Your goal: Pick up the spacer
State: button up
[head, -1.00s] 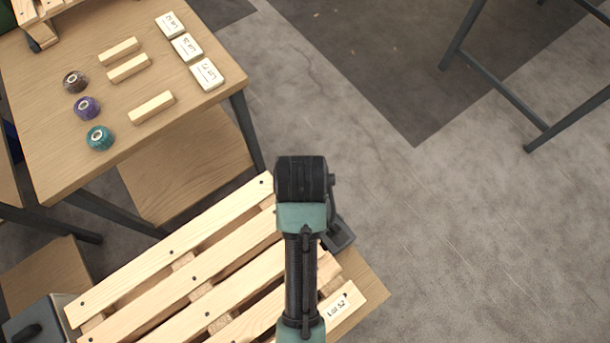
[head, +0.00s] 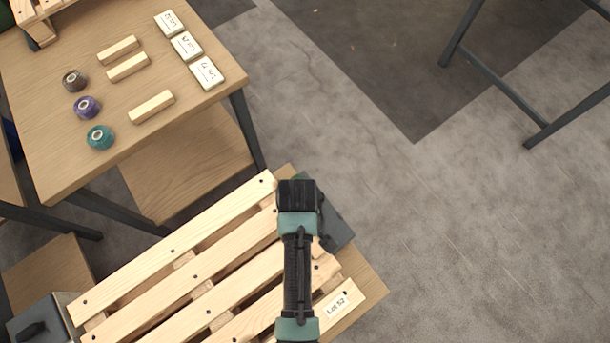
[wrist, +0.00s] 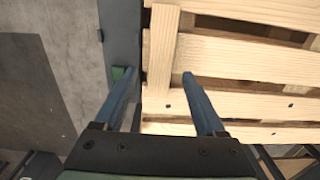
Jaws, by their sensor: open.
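A short pale wooden strip (wrist: 162,55), which looks like the spacer, lies across the pallet slats near the pallet's edge in the wrist view. My gripper (wrist: 160,75) is open, with its two blue fingers apart on either side of the strip's near end. I see no contact, and cannot tell the height gap. In the head view my arm covers this spot, so neither strip nor fingers show there. Three similar wooden blocks lie on the upper-left table, one being the front block (head: 152,107).
The slatted pallet (head: 190,285) bears a "Lot 52" label (head: 338,304). A dark grey bar (wrist: 120,45) runs beside it, close to the left finger. The other table (head: 60,165) holds coloured spools and label blocks (head: 206,73).

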notch_tip(320, 180, down, 2)
jog(key=shift+f, duration=0.15)
grip_shut()
dwell(0.3)
